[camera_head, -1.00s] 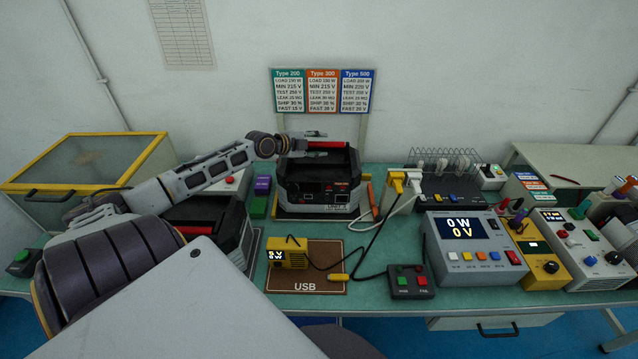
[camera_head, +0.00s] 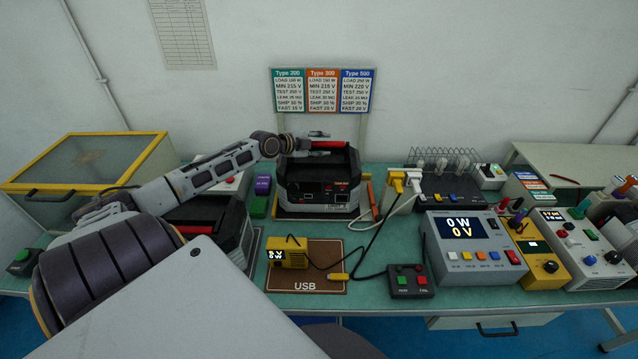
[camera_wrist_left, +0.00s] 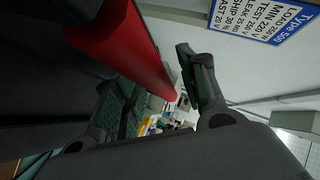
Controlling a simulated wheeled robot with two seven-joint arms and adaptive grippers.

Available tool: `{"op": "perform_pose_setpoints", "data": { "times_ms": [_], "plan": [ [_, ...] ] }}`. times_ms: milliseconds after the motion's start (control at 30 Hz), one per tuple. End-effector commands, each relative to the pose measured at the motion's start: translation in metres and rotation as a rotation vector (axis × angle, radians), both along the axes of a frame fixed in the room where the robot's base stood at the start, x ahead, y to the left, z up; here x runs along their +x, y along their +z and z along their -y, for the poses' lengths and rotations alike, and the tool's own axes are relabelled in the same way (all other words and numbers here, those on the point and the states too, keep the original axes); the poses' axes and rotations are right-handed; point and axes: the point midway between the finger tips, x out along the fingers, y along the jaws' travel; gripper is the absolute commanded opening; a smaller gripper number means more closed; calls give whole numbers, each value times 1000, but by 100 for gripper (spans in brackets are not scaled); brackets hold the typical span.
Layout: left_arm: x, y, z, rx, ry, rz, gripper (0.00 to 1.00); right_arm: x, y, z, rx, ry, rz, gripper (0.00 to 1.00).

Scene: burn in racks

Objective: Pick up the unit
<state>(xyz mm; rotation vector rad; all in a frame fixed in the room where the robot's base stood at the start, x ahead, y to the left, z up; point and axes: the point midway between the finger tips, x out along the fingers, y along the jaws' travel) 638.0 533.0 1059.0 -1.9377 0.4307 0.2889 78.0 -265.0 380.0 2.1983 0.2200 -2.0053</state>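The unit (camera_head: 318,188) is a black and grey box with a red top handle (camera_head: 327,145), standing upright at the back middle of the bench. My left gripper (camera_head: 318,143) is at the handle, with one finger above it and the other low beside it. In the left wrist view the red handle (camera_wrist_left: 130,45) is close and large, and the spread fingers (camera_wrist_left: 160,100) show near its end. The gripper looks open; whether a finger touches the handle is unclear. My right gripper is not in view.
A second similar unit (camera_head: 205,212) stands at left, partly behind my arm. A yellow USB tester (camera_head: 291,256) on a brown mat (camera_head: 318,287) lies in front. White and yellow plugs (camera_head: 405,182) with cables stand close at right. Type cards (camera_head: 323,91) stand behind.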

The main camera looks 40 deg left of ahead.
Motion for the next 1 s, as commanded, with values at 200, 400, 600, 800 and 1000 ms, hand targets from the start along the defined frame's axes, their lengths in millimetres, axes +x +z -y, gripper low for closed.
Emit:
{"op": "perform_pose_setpoints", "data": {
  "times_ms": [200,400,600,800,1000],
  "plan": [
    [0,0,0,0,0,0,10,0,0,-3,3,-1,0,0],
    [0,0,0,0,0,0,0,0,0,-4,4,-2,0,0],
    [0,0,0,0,0,-1,0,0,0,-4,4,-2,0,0],
    [3,11,-1,2,2,20,0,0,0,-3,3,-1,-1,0],
    [3,10,-1,1,1,18,0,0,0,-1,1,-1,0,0]
  ]
}}
